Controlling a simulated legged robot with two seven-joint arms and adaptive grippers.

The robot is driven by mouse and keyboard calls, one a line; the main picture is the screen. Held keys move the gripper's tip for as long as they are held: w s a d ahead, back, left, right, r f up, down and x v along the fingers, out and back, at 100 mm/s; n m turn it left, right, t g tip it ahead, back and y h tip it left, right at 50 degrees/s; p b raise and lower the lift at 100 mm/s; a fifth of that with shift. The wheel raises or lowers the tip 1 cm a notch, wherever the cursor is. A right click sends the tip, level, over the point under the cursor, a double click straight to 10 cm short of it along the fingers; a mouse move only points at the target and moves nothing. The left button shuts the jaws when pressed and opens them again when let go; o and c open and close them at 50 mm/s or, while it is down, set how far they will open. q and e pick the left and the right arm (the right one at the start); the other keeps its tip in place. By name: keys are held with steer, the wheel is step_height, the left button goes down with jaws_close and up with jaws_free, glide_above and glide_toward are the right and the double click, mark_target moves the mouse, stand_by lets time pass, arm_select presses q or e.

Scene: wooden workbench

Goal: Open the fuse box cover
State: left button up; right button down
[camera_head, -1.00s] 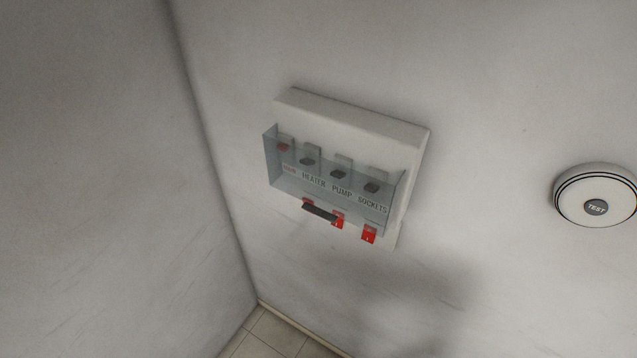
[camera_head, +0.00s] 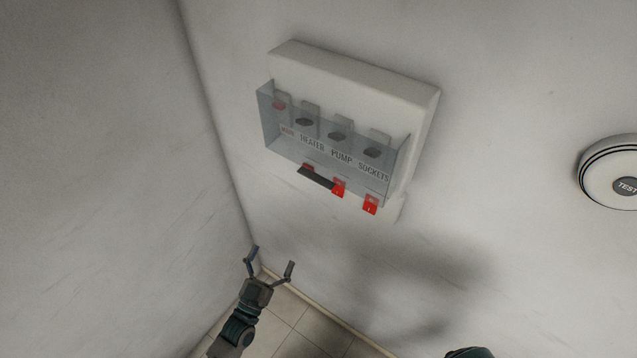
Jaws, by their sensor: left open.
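The white fuse box (camera_head: 352,84) is mounted on the wall in the upper middle of the head view. Its clear cover (camera_head: 270,125) sits in front of the row of switches, with labels including HEATER, PUMP and SOCKETS showing. A dark handle (camera_head: 316,177) runs along the cover's lower edge. Red tabs (camera_head: 370,205) show at the bottom of the box. My left gripper (camera_head: 272,258) is open and empty, below and left of the handle and apart from the box. My right gripper is out of view; only a dark arm part shows at the bottom edge.
A round white device marked TEST (camera_head: 612,175) is on the wall at the right edge. A wall corner (camera_head: 215,130) runs down left of the box. A tiled floor (camera_head: 290,315) shows below. The wall between gripper and box looks clear.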

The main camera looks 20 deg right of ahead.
arm_select(q)
steer(key=s+d+r+m+h, duration=0.1)
steer(key=s+r+h, duration=0.2)
steer(key=s+r, duration=0.35)
steer(key=s+d+r+m+h, duration=0.1)
steer(key=s+r+h, duration=0.25)
steer(key=r, duration=0.65)
steer(key=p, duration=0.2)
glide_toward(315, 180)
steer(key=p+x, duration=0.1)
steer(key=x, duration=0.3)
steer(key=p+x, duration=0.1)
steer(key=x, duration=0.3)
steer(key=shift+w+d+f, duration=0.15)
steer(key=shift+f, duration=0.15)
steer(key=shift+w+d+r+n+p, duration=0.15)
steer(key=shift+w+r+n+p, duration=0.15)
steer(key=shift+r+p, duration=0.1)
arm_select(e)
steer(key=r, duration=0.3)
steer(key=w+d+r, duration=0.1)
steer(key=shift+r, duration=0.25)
arm_select(q)
steer(key=c, duration=1.5)
steer(key=shift+s+r, duration=0.1)
steer(key=shift+c, duration=0.2)
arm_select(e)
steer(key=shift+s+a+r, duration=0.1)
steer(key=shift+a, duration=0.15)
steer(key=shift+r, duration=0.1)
